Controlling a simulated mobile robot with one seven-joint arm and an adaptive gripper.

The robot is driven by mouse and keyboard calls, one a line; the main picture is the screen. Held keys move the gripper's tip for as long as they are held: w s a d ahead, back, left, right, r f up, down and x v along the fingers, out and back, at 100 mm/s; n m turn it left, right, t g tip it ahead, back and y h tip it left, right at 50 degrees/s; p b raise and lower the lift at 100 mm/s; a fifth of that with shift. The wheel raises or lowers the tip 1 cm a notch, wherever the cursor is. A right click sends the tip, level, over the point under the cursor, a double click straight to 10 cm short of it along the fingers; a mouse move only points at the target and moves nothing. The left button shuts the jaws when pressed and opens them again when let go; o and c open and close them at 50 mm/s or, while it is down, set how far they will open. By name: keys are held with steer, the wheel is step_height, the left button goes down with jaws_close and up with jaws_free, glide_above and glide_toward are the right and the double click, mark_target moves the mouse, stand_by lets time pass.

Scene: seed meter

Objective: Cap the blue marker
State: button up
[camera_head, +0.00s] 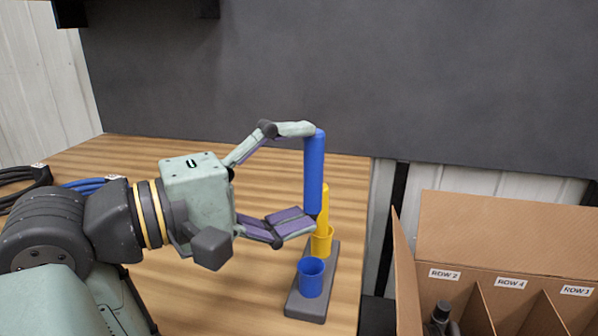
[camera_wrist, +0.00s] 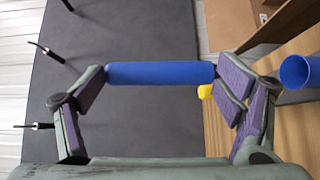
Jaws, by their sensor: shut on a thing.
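The blue marker (camera_head: 314,165) stands upright in the head view, held above the table by my gripper (camera_head: 312,177). One finger is at its top end and the other at its bottom end. The wrist view shows the marker (camera_wrist: 160,73) lying across the gap between both fingers of my gripper (camera_wrist: 162,76). The blue cap (camera_head: 311,279) is an empty, open-topped cup on a grey holder (camera_head: 306,309), below and in front of the marker. It also shows in the wrist view (camera_wrist: 296,72). The marker's lower tip is mostly hidden by the finger.
A yellow marker (camera_head: 325,200) stands in a yellow cap (camera_head: 322,241) on the same holder, just behind the lower finger. A cardboard box (camera_head: 500,240) with labelled dividers is at the right. Black cables (camera_head: 30,180) and blue cables (camera_head: 88,185) lie at the left.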

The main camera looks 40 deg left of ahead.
mark_target(306, 210)
step_height(306, 210, down, 5)
steer(key=shift+r+b, duration=0.2)
steer(key=shift+b, duration=0.95)
steer(key=shift+f+b, duration=0.9)
steer(key=shift+b, duration=0.15)
steer(key=shift+f+b, duration=1.05)
steer(key=shift+b, duration=0.45)
steer(key=shift+f, duration=0.2)
